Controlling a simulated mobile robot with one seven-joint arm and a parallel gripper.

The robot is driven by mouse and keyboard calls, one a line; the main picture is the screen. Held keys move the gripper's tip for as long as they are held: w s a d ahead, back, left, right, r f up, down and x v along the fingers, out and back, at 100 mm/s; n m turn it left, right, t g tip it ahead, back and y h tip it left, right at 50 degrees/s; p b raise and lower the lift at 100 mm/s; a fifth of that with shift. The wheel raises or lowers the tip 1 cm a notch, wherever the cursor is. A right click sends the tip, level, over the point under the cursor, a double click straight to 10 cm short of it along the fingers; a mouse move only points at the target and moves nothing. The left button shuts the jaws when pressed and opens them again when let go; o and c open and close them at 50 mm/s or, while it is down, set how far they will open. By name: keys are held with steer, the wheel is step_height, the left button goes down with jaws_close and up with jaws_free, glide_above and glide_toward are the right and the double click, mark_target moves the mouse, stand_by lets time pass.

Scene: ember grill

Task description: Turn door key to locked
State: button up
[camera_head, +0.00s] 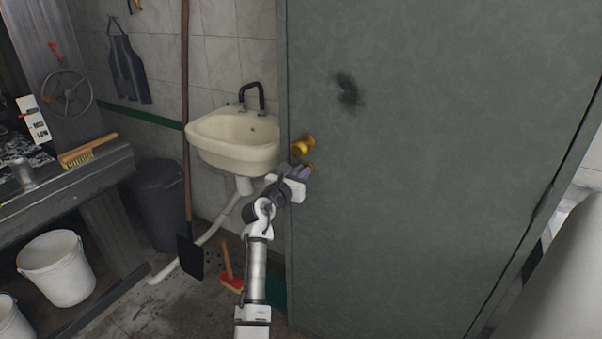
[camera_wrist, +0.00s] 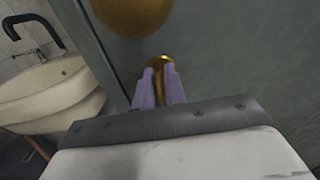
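The grey-green door (camera_head: 430,130) fills the right of the head view, with a round brass knob (camera_head: 302,146) near its left edge. Below the knob, a small brass key piece (camera_head: 309,168) shows at my gripper's tips; in the wrist view the brass key (camera_wrist: 160,62) sits between and just beyond the fingers. My gripper (camera_head: 301,172) reaches the door just under the knob. In the wrist view its two purple fingers (camera_wrist: 159,80) are close together on either side of the brass. The fingers hide most of the key, so its turn angle is unclear.
A cream sink (camera_head: 235,139) with a black tap stands left of the door. A long-handled shovel (camera_head: 187,190) leans by it. A dark bin (camera_head: 160,200), a white bucket (camera_head: 56,270) and a workbench (camera_head: 60,190) are further left. The knob (camera_wrist: 135,12) is close above the fingers.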

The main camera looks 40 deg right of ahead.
jaws_close()
steer(key=shift+m, duration=0.4)
steer(key=m, duration=0.2)
steer(key=shift+s+m, duration=0.1)
steer(key=shift+m, duration=0.3)
steer(key=shift+s+d+f+m+b, duration=0.15)
steer(key=shift+m+b, duration=1.8)
steer(key=shift+m, duration=1.55)
steer(key=shift+s+f+m+b, duration=0.1)
steer(key=shift+m+b, duration=1.8)
steer(key=shift+m, duration=1.9)
